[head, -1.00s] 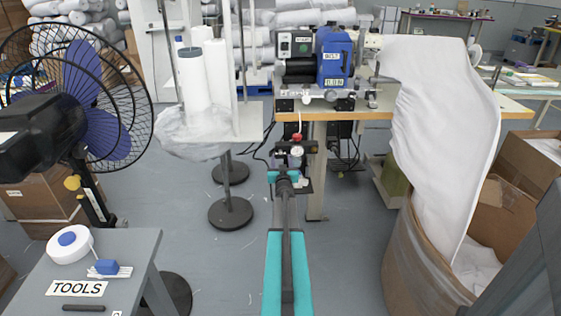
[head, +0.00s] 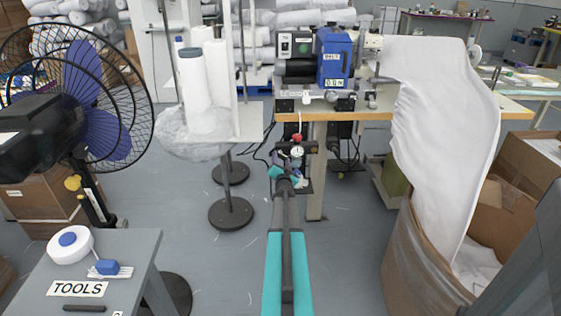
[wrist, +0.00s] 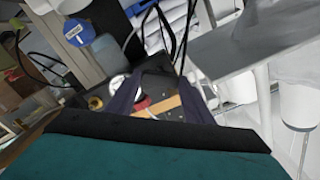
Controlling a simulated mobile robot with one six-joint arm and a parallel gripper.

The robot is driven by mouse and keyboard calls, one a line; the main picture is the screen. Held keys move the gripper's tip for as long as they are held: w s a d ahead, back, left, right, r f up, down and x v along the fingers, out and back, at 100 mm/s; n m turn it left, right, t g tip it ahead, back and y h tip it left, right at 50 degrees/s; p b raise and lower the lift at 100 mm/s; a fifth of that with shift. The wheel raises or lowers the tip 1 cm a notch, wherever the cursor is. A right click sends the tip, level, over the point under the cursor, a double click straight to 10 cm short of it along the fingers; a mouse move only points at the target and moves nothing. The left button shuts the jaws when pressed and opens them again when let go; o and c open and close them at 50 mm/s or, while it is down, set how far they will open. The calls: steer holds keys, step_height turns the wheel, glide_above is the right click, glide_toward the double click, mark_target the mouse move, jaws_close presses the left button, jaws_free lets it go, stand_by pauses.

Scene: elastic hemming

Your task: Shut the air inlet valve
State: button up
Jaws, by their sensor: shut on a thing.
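The air inlet assembly hangs below the front edge of the sewing table. It has a red knob (head: 297,138) and a round white gauge (head: 297,151) in the head view. My gripper (head: 288,160) is at this assembly, just below the gauge, with its wrist tilted. In the wrist view, the dark fingers of my gripper (wrist: 157,96) reach to the dark fittings, with the red knob (wrist: 143,104) showing between them. My gripper is shut on the air inlet valve. The valve's handle is mostly hidden by the fingers, so its exact angle is unclear.
The sewing table (head: 430,115) carries a blue machine head (head: 334,57). White fabric (head: 440,130) hangs into a carton (head: 410,255) at right. A roll stand (head: 231,213), a fan (head: 100,110) and a tools table (head: 120,262) stand at left. Hoses hang near the valve.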

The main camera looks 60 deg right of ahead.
steer(key=m, duration=0.2)
steer(key=m+p, duration=0.1)
steer(key=m, duration=0.2)
steer(key=shift+s+d+r+m, duration=0.1)
steer(key=shift+d+r+m, duration=0.1)
steer(key=shift+m, duration=0.1)
steer(key=m+p, duration=0.1)
steer(key=m, duration=0.4)
steer(key=shift+f+m, duration=0.1)
steer(key=shift+m, duration=0.2)
steer(key=o, duration=1)
steer(key=shift+o, duration=0.2)
steer(key=shift+a, duration=0.1)
steer(key=shift+f, duration=0.1)
steer(key=shift+a, duration=0.15)
